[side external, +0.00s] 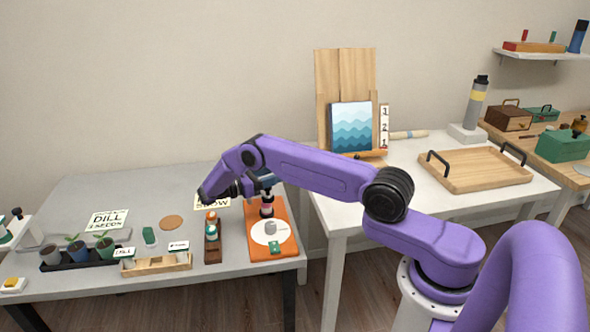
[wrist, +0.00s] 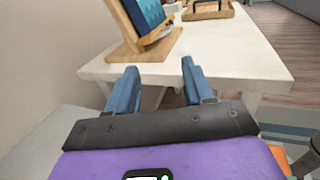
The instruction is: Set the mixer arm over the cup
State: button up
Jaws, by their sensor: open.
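An orange board (side external: 283,212) stands at the right end of the grey table in the side view. A small grey cup (side external: 270,228) sits on a white disc (side external: 258,238) on it. A dark and pink post (side external: 267,204) rises behind the cup; I take it for part of the mixer. Its top meets or passes behind my gripper, so I cannot make out the mixer arm. My gripper (side external: 266,178) is above the back of the board, fingers pointing right. In the wrist view my gripper (wrist: 158,66) is open with nothing between its blue fingers; mixer and cup are outside that view.
Left of the board stand a brown rack with small bottles (side external: 212,238), a wooden card holder (side external: 156,264) and potted plants (side external: 77,250). A white table (side external: 400,180) to the right carries an easel (side external: 345,90) and a wooden tray (side external: 475,170). A gap separates the tables.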

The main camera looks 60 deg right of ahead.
jog(key=s+a+r, duration=0.3)
jog(key=s+r, duration=0.5)
jog(key=s, duration=0.3)
jog(key=shift+s+a, duration=0.3)
jog(key=shift+a, duration=0.1)
